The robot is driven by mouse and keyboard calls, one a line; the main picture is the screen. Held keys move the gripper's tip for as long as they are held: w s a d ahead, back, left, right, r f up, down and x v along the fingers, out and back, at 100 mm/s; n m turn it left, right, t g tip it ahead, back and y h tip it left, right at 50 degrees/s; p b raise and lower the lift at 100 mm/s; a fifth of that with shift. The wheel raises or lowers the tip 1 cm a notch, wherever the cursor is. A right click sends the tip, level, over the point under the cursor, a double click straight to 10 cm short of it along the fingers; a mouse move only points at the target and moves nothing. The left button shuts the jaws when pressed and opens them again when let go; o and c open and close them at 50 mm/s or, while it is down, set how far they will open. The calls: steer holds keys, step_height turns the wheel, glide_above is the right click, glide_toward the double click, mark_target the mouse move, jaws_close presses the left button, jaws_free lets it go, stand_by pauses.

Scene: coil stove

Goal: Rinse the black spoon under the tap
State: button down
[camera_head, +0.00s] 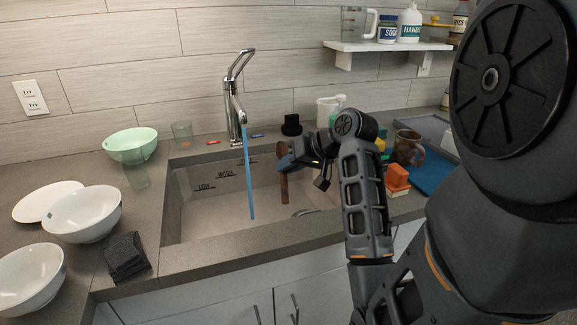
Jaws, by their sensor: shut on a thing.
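My gripper (284,162) is over the right half of the sink, shut on a thin upright thing. A brown, handle-like length of it, apparently the spoon (284,190), hangs below the jaws into the basin. I see no clear black spoon bowl; the jaws and wrist hide part of the held thing. The chrome tap (236,105) stands behind the sink (205,212). A blue stream of water (249,175) runs from its spout into the basin. The held thing is to the right of the stream, apart from it in the picture.
Left of the sink are white bowls (82,214), a plate (45,200), a green bowl (132,144), a glass (137,176) and a dark folded cloth (125,256). A small black object (291,125) stands behind the sink. An orange block (397,177) and mug (408,147) are at right.

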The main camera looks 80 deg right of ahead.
steer(key=w+d+f+b, duration=0.1)
steer(key=w+d+b, duration=0.1)
steer(key=w, duration=0.4)
steer(key=w+d+f+b, duration=0.1)
steer(key=w+d, duration=0.2)
steer(key=w, duration=0.2)
steer(key=shift+w+d+f+b, duration=0.25)
steer(key=shift+w+f+b, duration=0.05)
steer(key=shift+w+b, duration=0.05)
steer(key=shift+d, duration=0.15)
stand_by(0.7)
steer(key=shift+s+d, duration=0.25)
steer(key=shift+d, duration=0.15)
steer(key=shift+a+p, duration=0.1)
steer(key=shift+p, duration=0.2)
steer(key=shift+w+a+p, duration=0.25)
steer(key=shift+a+p, duration=0.2)
steer(key=shift+a, duration=0.05)
steer(key=shift+d, duration=0.15)
